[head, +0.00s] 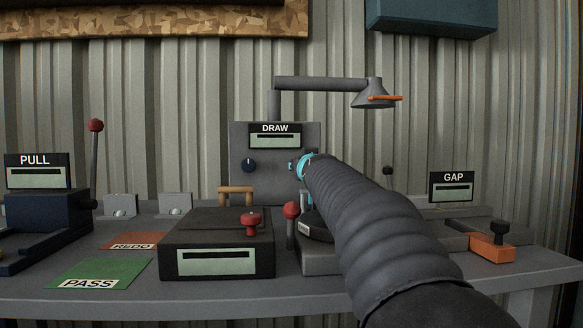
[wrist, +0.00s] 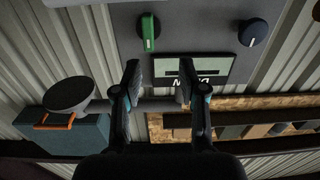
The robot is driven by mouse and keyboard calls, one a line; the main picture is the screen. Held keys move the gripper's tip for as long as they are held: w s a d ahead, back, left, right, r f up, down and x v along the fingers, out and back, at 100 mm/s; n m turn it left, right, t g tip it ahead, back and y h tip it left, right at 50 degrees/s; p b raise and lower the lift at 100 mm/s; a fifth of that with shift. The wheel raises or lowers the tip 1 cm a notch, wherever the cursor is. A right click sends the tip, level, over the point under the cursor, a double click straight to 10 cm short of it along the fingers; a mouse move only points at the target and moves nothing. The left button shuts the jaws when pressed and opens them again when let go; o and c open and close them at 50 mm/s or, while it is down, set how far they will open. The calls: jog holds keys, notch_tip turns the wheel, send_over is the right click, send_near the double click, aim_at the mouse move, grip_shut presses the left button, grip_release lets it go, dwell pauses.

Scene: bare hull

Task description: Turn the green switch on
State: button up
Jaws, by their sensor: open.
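The green switch (wrist: 149,33) is a dark round knob with a green bar, on the grey DRAW panel (wrist: 100,20). Its bar stands roughly upright in the wrist view. In the head view the switch is hidden behind my gripper and arm. My gripper (wrist: 159,80) is open and empty, with its fingers on either side of the DRAW sign (wrist: 195,70) edge and apart from the switch. In the head view my gripper (head: 298,165) is at the right part of the grey panel (head: 240,140).
A dark blue knob (head: 249,165) is on the same panel. A lamp arm (head: 320,83) reaches right above it. A black box with a red knob (head: 252,223) and a red-topped lever (head: 291,211) stand on the bench in front. PULL (head: 36,172) and GAP (head: 452,187) stations flank it.

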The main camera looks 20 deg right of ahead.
jog(key=shift+w+d+f+m+h, duration=0.1)
jog(key=shift+w+d+m+h, duration=0.05)
jog(key=shift+d, duration=0.3)
jog(key=shift+w+d+f+m+h, duration=0.1)
jog(key=shift+d+m+h, duration=0.05)
jog(key=shift+d, duration=0.3)
jog(key=p+x, duration=0.2)
jog(key=x, duration=0.5)
jog(key=shift+p, duration=0.3)
jog(key=shift+w+f, duration=0.1)
grip_shut()
